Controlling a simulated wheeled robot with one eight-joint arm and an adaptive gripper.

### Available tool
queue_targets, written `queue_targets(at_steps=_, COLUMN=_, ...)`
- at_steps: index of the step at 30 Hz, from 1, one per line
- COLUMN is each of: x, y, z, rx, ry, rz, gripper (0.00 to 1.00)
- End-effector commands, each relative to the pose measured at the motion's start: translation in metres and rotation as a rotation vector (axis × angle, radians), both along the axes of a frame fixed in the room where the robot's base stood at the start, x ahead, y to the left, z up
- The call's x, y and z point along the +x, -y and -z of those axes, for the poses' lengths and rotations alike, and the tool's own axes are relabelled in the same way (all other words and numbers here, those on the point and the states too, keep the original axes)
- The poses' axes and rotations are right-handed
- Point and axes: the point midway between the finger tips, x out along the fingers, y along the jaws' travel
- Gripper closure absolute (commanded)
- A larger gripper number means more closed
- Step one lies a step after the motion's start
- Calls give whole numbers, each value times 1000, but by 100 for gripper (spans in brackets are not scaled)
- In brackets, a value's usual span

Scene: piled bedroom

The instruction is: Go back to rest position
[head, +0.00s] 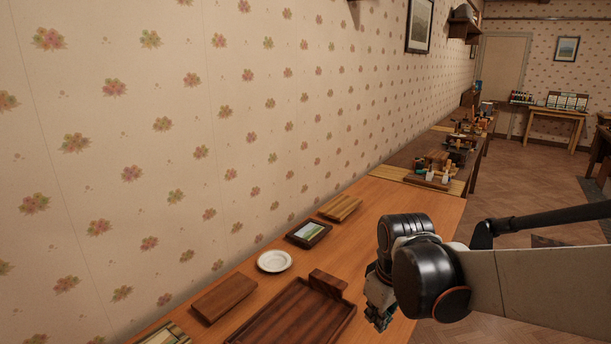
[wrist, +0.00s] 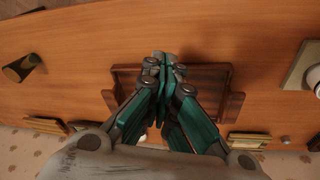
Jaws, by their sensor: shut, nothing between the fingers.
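My gripper (head: 379,309) hangs over the right part of the wooden table (head: 408,215) in the head view, beside the brown wooden tray (head: 290,318). In the wrist view my gripper (wrist: 163,62) is shut, its teal fingers together with nothing between them. The tray (wrist: 212,76) lies below the fingers, partly hidden by them. The gripper looks to be above the tray, not touching it.
A white plate (head: 274,261), a framed picture (head: 309,234), a slatted wooden piece (head: 340,208) and a wooden block (head: 224,298) lie along the wall side. A cluttered table (head: 400,160) stands beyond. Floor (head: 519,188) is open to the right.

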Motion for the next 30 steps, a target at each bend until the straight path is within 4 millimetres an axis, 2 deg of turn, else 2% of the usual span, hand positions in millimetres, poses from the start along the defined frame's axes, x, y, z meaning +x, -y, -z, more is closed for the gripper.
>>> queue_targets(at_steps=1, x=-11, y=5, z=-9, rx=9, ry=22, rz=34, gripper=100)
queue_targets(at_steps=6, x=-40, y=16, z=-34, rx=45, ry=103, rz=155, gripper=100)
queue_targets(at_steps=12, x=-76, y=29, z=-54, rx=96, ry=197, rz=297, gripper=100)
queue_targets(at_steps=21, x=-124, y=43, z=-64, rx=184, ry=327, rz=487, gripper=100)
queue_targets(at_steps=30, x=-141, y=48, z=-65, rx=228, ry=383, rz=566, gripper=100)
